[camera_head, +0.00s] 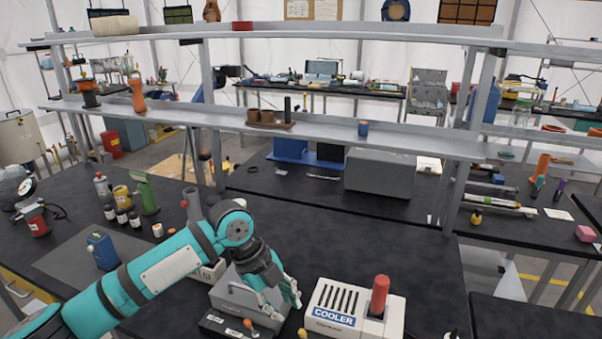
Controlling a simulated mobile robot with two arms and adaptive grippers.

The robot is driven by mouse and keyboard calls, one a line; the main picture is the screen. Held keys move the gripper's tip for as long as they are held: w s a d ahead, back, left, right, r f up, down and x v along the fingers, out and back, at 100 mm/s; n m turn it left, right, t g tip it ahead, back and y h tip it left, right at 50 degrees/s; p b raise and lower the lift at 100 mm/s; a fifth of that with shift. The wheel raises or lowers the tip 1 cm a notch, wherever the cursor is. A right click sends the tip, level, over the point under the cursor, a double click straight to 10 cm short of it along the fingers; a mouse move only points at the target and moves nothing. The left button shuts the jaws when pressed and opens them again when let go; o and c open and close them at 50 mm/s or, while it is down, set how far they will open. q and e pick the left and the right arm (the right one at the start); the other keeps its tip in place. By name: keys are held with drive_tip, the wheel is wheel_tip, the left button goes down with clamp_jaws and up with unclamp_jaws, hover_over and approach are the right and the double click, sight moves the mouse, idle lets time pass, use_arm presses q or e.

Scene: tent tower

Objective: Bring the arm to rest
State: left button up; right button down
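My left arm comes in from the lower left, teal with dark bands, and reaches over the black workbench (330,255). My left gripper (283,303) points down and to the right, above a grey metal box (232,299) and left of the cooler. Its fingers look spread apart, with nothing seen between them. The white block labelled COOLER (327,302) has a row of dark slots, and a red cylinder (380,294) stands upright in its right side. My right gripper is not in view.
A blue container (102,251), small dark bottles (121,217) and a green device (146,194) stand at the left. A dark tray (235,327) lies in front. Metal shelves (300,130) cross behind. A grey case (380,174) sits on the rear bench. The bench centre is clear.

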use_arm(q)
drive_tip(key=s+d+f+n+t+h, duration=0.1)
drive_tip(key=s+d+f+n+t, duration=0.15)
drive_tip(key=s+f+n, duration=0.8)
drive_tip(key=s+a+f+n+y, duration=0.3)
drive_tip(key=s+a+n, duration=0.4)
drive_tip(key=s+a, duration=0.15)
drive_tip(key=s+a+f+n+y, duration=0.2)
drive_tip(key=s+a+f+n, duration=0.1)
drive_tip(key=s+a+n, duration=0.6)
wheel_tip(320, 180, down, 28)
drive_tip(key=s+f+m+b, duration=0.1)
drive_tip(key=m+b, duration=0.1)
drive_tip(key=s+a+f+g+b, duration=0.1)
drive_tip(key=s+a+f, duration=0.2)
drive_tip(key=s+f, duration=1.2)
drive_tip(key=shift+s+a+f, duration=0.2)
drive_tip(key=shift+s+f, duration=0.2)
drive_tip(key=shift+s, duration=0.25)
